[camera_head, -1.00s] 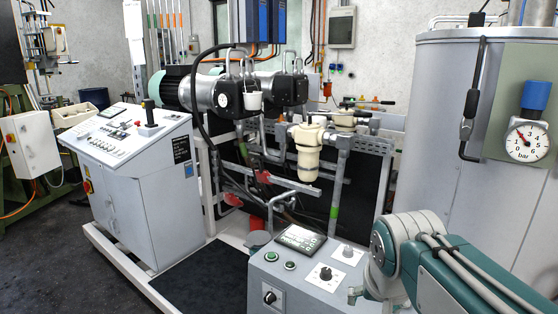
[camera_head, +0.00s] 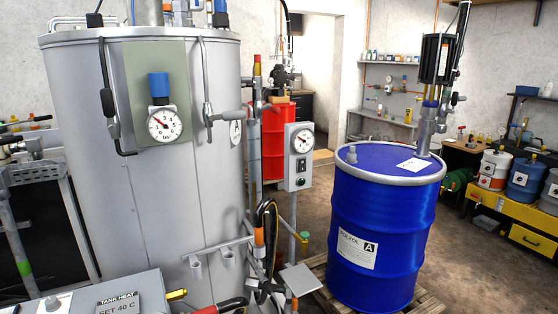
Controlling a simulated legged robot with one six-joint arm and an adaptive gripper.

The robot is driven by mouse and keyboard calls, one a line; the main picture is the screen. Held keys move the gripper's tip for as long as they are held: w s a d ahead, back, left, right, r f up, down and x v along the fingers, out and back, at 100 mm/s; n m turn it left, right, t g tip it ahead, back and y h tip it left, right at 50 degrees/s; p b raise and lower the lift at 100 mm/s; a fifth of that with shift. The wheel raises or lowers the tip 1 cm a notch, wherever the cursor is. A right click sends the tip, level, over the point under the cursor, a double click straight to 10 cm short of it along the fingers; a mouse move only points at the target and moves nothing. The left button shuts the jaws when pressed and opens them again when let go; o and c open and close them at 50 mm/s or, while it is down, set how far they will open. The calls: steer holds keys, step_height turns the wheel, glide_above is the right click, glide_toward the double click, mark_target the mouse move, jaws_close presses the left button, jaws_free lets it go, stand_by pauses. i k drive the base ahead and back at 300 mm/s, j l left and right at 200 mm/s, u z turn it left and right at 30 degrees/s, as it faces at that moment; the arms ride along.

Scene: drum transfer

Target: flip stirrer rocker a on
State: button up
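No part marked as stirrer rocker a can be made out. A slim grey control box (camera_head: 297,157) stands on a post between the tank and the blue drum. It carries a round gauge (camera_head: 302,142) and small dark switch-like parts (camera_head: 300,182) below it, too small to read. The blue drum (camera_head: 380,225) stands upright on a wooden pallet and bears a label with the letter A. A black motor-like unit (camera_head: 437,60) stands above the drum's lid on a metal tube. My gripper is not in view.
A large grey tank (camera_head: 165,220) with a bar gauge fills the left. A grey panel marked TANK HEAT (camera_head: 118,302) is at the bottom left. Hoses and a small grey plate (camera_head: 300,278) are in front of the post. Floor is open right of the drum.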

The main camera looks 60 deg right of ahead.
mark_target(302, 163)
steer(key=z, duration=2.15)
steer(key=i+l+u, duration=0.3)
steer(key=l, duration=0.35)
steer(key=i+l+u, duration=0.1)
steer(key=l, duration=0.25)
steer(key=i, duration=0.1)
